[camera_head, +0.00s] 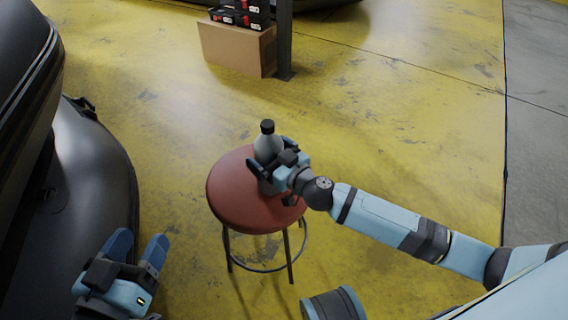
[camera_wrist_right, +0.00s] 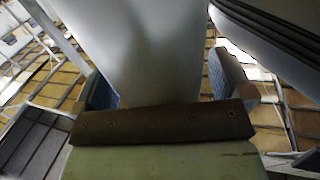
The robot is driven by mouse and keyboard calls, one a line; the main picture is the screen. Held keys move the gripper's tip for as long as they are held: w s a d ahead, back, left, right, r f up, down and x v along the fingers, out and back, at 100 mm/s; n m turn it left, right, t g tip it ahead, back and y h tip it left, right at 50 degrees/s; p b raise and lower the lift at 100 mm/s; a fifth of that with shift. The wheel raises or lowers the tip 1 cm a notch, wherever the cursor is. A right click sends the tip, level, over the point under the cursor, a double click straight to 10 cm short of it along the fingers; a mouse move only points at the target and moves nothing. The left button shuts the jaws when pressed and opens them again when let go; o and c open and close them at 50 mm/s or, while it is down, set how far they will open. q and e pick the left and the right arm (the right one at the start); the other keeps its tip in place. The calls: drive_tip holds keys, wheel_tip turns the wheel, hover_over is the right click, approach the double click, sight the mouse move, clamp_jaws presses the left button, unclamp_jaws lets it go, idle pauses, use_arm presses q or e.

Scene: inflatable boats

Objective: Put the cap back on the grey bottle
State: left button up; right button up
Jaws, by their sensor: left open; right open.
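The grey bottle (camera_head: 267,149) stands upright on the round red stool (camera_head: 232,190). A black cap (camera_head: 267,127) sits on top of its neck; I cannot tell how tightly it is seated. My right gripper (camera_head: 262,172) is open at the bottle's body, below the cap, and partly hides the bottle's lower part. In the right wrist view the bottle (camera_wrist_right: 150,50) fills the middle, between the two open fingers. My left gripper (camera_head: 138,248) is open and empty at the lower left, away from the stool.
Dark inflatable boats (camera_head: 85,165) take up the left side, near my left gripper. A cardboard box (camera_head: 235,48) with black and red cases (camera_head: 240,14) on it stands at the back beside a grey post (camera_head: 284,40). The yellow floor (camera_head: 400,130) around the stool is clear.

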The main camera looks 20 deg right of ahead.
use_arm(q)
drive_tip(key=r+p, duration=0.1)
drive_tip(key=r+n+p, duration=0.1)
drive_tip(key=shift+s+d+r+t+p, duration=0.1)
drive_tip(key=shift+s+r+t+p, duration=0.2)
drive_tip(key=shift+r+p, duration=0.05)
use_arm(e)
drive_tip(key=v, duration=1.1)
drive_tip(key=shift+s+d, duration=0.15)
drive_tip(key=shift+s, duration=0.25)
